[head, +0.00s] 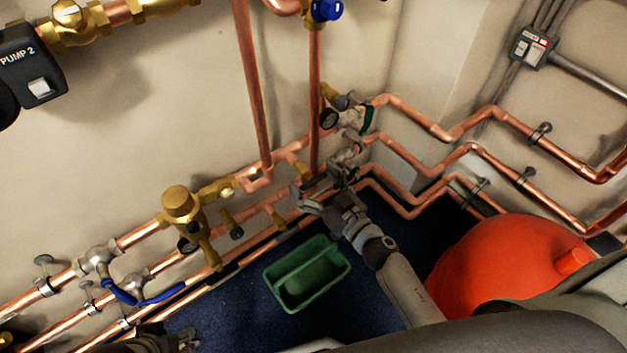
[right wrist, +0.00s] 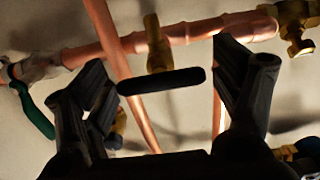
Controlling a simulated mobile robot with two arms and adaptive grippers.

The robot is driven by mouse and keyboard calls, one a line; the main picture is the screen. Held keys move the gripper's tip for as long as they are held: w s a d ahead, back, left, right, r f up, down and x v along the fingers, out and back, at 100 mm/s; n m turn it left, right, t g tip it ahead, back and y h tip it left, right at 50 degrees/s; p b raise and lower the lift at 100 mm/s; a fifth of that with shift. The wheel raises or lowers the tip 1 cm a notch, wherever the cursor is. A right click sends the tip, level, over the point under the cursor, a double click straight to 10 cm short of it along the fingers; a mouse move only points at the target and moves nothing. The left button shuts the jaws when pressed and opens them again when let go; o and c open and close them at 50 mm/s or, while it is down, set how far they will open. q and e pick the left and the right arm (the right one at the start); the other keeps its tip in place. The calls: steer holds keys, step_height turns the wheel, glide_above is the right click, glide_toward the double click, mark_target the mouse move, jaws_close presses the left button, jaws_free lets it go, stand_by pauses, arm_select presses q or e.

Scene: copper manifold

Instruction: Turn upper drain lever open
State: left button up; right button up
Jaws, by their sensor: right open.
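In the right wrist view, a black lever handle (right wrist: 160,82) lies nearly level across a brass drain valve (right wrist: 157,45) that hangs from a copper pipe (right wrist: 190,33). My right gripper (right wrist: 170,80) is open, with one finger on each side of the lever; gaps show at both lever ends, and I see no clear contact. In the head view, my right gripper (head: 318,193) is at the lower copper pipes near the corner and hides much of the valve there. A dark part of my left gripper (head: 187,340) shows at the bottom edge; its fingers are unclear.
A green bin (head: 306,274) stands on the blue floor (head: 225,310) below the pipes. A large red tank (head: 500,265) is at the right. A green-handled valve (head: 369,118) sits above my right gripper. Blue levers (head: 165,294) are at lower left. Pipes crowd the wall.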

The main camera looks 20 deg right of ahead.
steer(key=c, duration=1)
steer(key=n+p, duration=0.1)
steer(key=n, duration=1.2)
steer(key=shift+n, duration=0.3)
steer(key=shift+n+b, duration=0.6)
steer(key=shift+n, duration=1.6)
